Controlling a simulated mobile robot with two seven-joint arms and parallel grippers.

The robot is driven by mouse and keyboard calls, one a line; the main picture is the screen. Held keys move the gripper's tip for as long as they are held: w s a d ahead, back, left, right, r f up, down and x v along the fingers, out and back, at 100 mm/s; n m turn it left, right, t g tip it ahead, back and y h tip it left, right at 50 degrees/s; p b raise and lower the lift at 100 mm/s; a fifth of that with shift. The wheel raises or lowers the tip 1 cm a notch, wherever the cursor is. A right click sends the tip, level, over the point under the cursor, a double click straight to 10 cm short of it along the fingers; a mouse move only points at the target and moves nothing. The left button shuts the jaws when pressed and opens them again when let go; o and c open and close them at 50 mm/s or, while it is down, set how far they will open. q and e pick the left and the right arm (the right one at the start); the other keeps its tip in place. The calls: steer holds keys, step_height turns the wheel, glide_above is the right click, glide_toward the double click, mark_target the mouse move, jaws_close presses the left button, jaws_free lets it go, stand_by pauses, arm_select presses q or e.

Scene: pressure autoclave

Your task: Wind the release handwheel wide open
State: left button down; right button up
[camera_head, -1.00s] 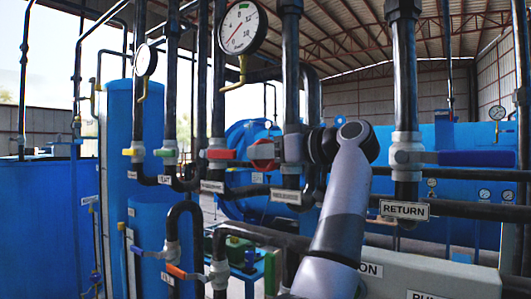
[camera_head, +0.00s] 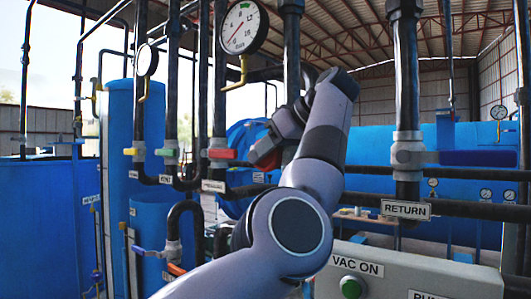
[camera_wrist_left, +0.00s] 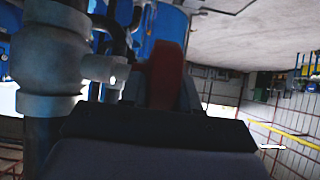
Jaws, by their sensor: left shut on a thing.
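How far the valve is open does not show. My right gripper is out of view.
A pressure gauge (camera_head: 242,28) hangs above the wheel. A red lever (camera_head: 222,154) sits close on the left. A pipe labelled RETURN (camera_head: 405,209) with a blue lever (camera_head: 480,158) stands right. A control box (camera_head: 400,277) with a green button is below. Pipes crowd the left.

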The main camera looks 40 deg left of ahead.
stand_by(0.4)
arm_select(q)
steer(key=c, duration=0.9)
jaws_free()
steer(key=shift+r, duration=0.1)
